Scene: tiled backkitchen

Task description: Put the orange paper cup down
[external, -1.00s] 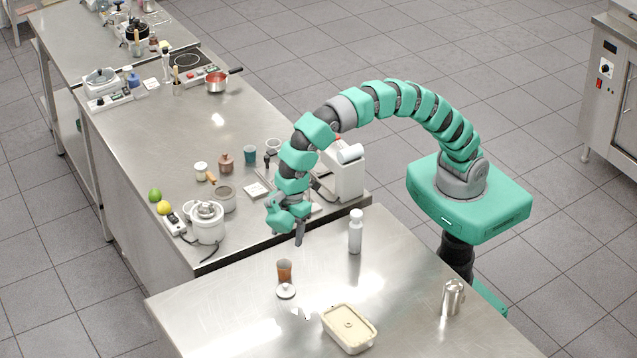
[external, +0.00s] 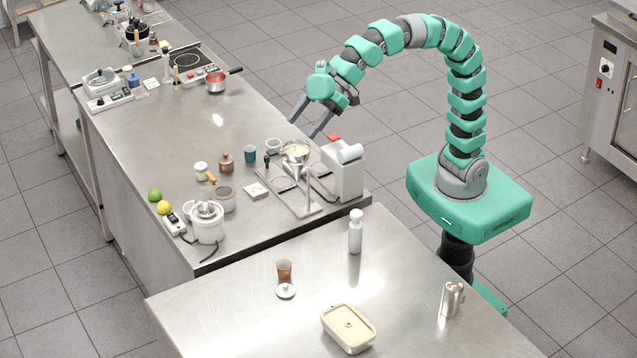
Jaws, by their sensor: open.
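The orange paper cup (external: 284,271) stands upright on the bare steel of the near table, just behind a small round white-and-silver lid-like item (external: 285,291). Nothing holds the cup. My gripper (external: 303,130) is open and empty, raised high over the far counter near the coffee-machine area, well away from the cup. Its two dark fingers point down and to the left.
A white bottle (external: 355,232), a lidded cream tub (external: 348,328) and a steel jug (external: 453,298) stand on the near table. The far counter holds a white machine (external: 344,172), a stand with a bowl (external: 296,152), a juicer (external: 207,222) and several small items. The near table's left part is clear.

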